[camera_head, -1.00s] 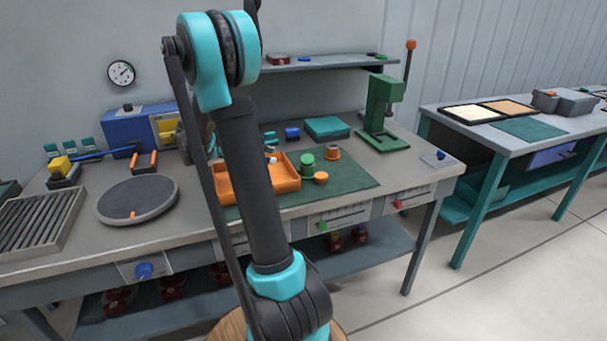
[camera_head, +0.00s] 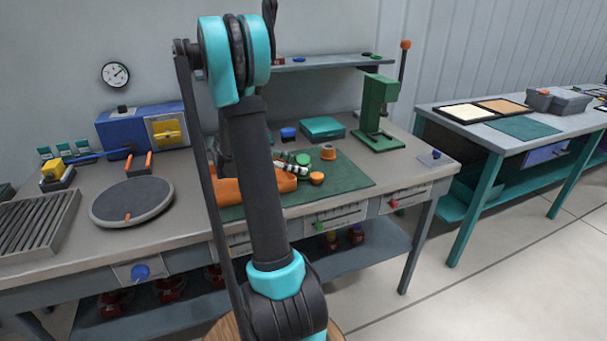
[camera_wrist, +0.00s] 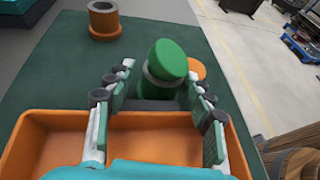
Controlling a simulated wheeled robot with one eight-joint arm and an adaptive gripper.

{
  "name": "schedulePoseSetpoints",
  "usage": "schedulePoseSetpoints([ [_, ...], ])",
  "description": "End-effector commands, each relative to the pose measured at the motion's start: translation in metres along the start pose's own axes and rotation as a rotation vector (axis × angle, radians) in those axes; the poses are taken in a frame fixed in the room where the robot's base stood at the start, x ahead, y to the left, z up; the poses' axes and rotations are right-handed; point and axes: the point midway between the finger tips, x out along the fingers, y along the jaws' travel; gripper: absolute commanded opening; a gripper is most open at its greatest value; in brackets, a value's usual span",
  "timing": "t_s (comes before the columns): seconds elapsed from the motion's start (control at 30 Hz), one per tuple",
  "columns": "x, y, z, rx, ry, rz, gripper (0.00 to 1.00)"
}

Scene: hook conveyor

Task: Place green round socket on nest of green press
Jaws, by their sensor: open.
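The green round socket (camera_wrist: 168,58) stands on the green mat and looks like a stepped green cylinder. In the head view it (camera_head: 303,158) is partly hidden by my gripper (camera_head: 292,163). In the wrist view my gripper (camera_wrist: 160,76) is open, with its two fingers on either side of the socket's near part. I cannot tell whether either finger touches it. The green press (camera_head: 380,100) stands at the back right of the bench, its lever tipped with an orange knob. Its base (camera_head: 376,142) looks clear; the nest is too small to make out.
An orange tray (camera_wrist: 60,130) lies below my gripper. An orange round socket (camera_head: 328,152) and a small orange disc (camera_head: 317,178) are close to the green socket. The green mat (camera_head: 350,180) is bare to the right. A teal box (camera_head: 322,128) stands behind.

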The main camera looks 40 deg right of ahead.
Motion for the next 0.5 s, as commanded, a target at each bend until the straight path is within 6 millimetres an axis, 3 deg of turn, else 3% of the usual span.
schedulePoseSetpoints([
  [0.2,0.0019,0.0004,-0.0001,0.000,0.000,0.001,0.53],
  [0.5,0.0017,0.0006,-0.0001,0.000,0.000,0.001,0.17],
])
